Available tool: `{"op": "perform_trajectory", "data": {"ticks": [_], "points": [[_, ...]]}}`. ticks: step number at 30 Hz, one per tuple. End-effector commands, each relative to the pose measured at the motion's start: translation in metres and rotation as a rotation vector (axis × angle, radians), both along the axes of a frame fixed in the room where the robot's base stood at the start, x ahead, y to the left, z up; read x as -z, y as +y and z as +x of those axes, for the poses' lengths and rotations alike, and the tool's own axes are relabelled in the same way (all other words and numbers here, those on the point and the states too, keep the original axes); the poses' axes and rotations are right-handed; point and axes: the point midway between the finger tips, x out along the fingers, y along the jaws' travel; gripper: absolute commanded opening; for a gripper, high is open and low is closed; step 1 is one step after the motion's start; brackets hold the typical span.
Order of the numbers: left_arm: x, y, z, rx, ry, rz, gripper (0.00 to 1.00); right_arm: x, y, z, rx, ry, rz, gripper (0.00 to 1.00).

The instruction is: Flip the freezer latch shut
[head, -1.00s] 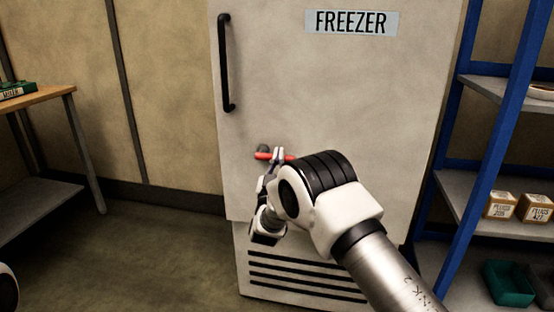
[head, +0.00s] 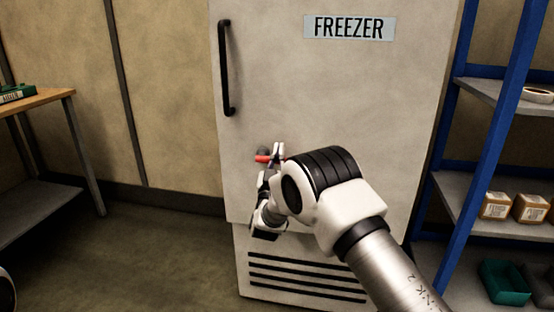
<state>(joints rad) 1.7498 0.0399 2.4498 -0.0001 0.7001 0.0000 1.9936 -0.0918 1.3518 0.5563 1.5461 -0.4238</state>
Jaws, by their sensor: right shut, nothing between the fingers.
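The white freezer (head: 300,80) stands upright in the middle with its door closed against the body. The red latch (head: 263,158) is a small bar low on the door's left part, with a dark round pivot (head: 263,151) at its left end. It lies about level. My right gripper (head: 278,150) is shut and empty, with its fingertips at the latch's right part, hiding that end. I cannot tell whether they touch it. My left gripper is not in view.
A black door handle (head: 226,68) runs up the door's upper left. A blue shelf rack (head: 492,140) with boxes (head: 495,206) and a green bin (head: 506,283) stands close on the right. A wooden table (head: 50,101) is at the left. Floor between is clear.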

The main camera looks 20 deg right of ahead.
Motion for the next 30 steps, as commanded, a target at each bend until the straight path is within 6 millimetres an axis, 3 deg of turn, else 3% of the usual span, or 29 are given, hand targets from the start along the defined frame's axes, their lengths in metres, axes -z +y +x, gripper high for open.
{"op": "perform_trajectory", "data": {"ticks": [1,3,13,30], "points": [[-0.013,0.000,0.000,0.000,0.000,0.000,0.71,-0.020,-0.003,0.002,0.000,-0.003,0.001,0.00],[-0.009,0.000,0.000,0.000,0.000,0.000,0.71,-0.001,0.009,-0.011,-0.004,0.005,-0.002,0.00],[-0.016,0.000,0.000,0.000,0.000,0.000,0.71,0.034,0.042,-0.062,-0.003,0.000,-0.002,0.00],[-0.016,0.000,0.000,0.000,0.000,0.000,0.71,0.040,0.047,-0.070,-0.002,-0.002,-0.001,0.00]]}}
